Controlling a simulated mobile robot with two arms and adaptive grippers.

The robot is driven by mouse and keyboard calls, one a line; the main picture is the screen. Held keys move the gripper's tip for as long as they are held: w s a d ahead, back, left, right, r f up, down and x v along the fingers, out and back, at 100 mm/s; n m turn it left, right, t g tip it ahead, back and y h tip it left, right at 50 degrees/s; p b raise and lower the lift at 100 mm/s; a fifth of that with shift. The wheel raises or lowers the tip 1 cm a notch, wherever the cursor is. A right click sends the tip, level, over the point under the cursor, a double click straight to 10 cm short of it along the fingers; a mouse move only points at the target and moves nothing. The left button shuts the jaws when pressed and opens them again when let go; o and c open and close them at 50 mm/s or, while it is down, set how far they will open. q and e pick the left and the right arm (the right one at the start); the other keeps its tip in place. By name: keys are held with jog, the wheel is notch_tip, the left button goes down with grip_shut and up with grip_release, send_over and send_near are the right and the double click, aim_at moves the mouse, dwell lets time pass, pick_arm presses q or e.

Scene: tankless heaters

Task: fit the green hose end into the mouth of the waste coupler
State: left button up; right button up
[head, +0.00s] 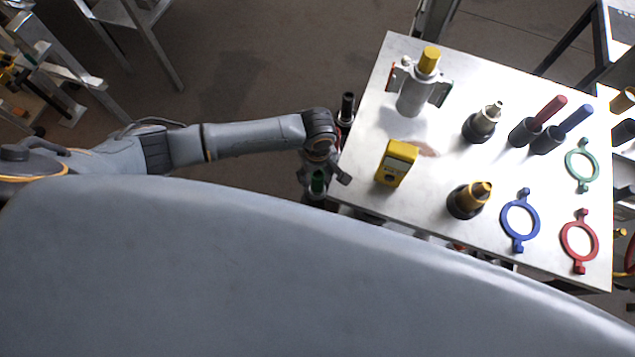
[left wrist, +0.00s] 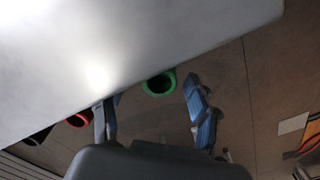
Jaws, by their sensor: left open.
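A green-rimmed round end (left wrist: 171,78) with a dark opening shows in the left wrist view, beside the table edge; it looks like the green hose end. A small green patch (head: 318,180) shows at my left gripper in the head view. My left gripper (head: 325,177) is open beside the table's left edge. In the left wrist view its two fingers (left wrist: 152,90) stand apart, with the green end seen in the gap beyond them. I cannot tell whether they touch it. I cannot pick out the waste coupler for sure. My right gripper is not in view.
The pale table (head: 360,180) bears a yellow meter (head: 396,163), a grey cylinder with a yellow top (head: 412,95), several dark-based fittings and coloured rings. A red-rimmed end (left wrist: 78,119) and a black one (left wrist: 40,136) show along the table edge. Floor is open left of the table.

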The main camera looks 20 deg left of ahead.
pick_arm(q)
jog(key=shift+f, duration=0.25)
grip_shut()
jog(key=shift+w+r, duration=0.1)
jog(key=shift+r, duration=0.05)
